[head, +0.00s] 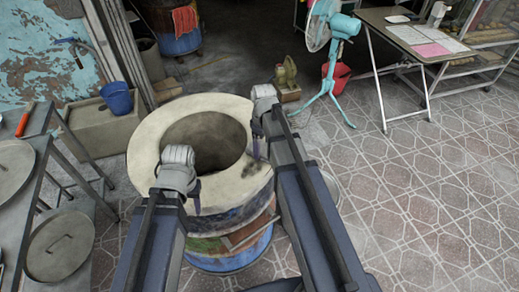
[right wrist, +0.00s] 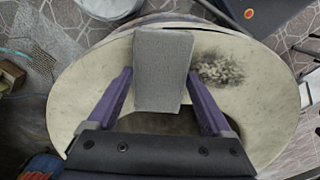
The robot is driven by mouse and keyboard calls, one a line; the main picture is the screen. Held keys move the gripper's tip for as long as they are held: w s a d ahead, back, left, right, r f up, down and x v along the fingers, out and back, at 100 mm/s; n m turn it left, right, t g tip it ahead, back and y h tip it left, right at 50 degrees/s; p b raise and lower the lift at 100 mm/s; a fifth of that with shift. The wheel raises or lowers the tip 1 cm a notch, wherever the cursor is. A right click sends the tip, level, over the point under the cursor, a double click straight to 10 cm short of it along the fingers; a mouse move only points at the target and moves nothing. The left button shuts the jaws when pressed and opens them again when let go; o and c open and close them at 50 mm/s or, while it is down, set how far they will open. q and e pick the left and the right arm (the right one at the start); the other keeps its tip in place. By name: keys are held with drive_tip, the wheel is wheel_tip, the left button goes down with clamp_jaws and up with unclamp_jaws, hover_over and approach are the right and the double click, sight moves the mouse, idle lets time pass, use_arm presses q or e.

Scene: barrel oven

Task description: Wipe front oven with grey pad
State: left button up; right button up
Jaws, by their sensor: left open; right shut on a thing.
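The barrel oven (head: 147,135) stands in the middle of the head view, with a wide cream rim around a dark round opening and a painted barrel body. A dark sooty patch (head: 254,168) marks its rim at the front right; it also shows in the right wrist view (right wrist: 224,72). My right gripper (right wrist: 162,85) is shut on the grey pad (right wrist: 162,62) above the rim, with the patch just right of the pad. I cannot tell whether the pad touches the rim. In the head view the pad is hidden. My left gripper (head: 196,196) is open and empty over the rim's front left.
A metal table (head: 62,192) with round lids (head: 60,245) stands at the left, near a blue bucket (head: 117,98). A turquoise fan (head: 330,60) and a folding table (head: 420,40) stand behind at the right. The tiled floor at the right is clear.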

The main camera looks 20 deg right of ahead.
sight(246, 173)
drive_tip(key=shift+w+d+r, duration=0.1)
drive_tip(key=shift+w+d, duration=0.1)
drive_tip(key=shift+d, duration=0.05)
drive_tip(key=shift+s+a+f, duration=0.15)
drive_tip(key=shift+s+a, duration=0.45)
drive_tip(key=shift+a, duration=0.1)
drive_tip(key=shift+s+a+f, duration=0.1)
drive_tip(key=shift+s+a, duration=0.5)
drive_tip(key=shift+a, duration=0.15)
drive_tip(key=shift+s+a+r, duration=0.1)
drive_tip(key=shift+s+a, duration=0.4)
drive_tip(key=shift+a, duration=0.15)
drive_tip(key=shift+s+a, duration=0.45)
drive_tip(key=shift+a, duration=0.2)
drive_tip(key=shift+s+a, duration=1.15)
drive_tip(key=shift+a, duration=0.2)
drive_tip(key=shift+a, duration=0.1)
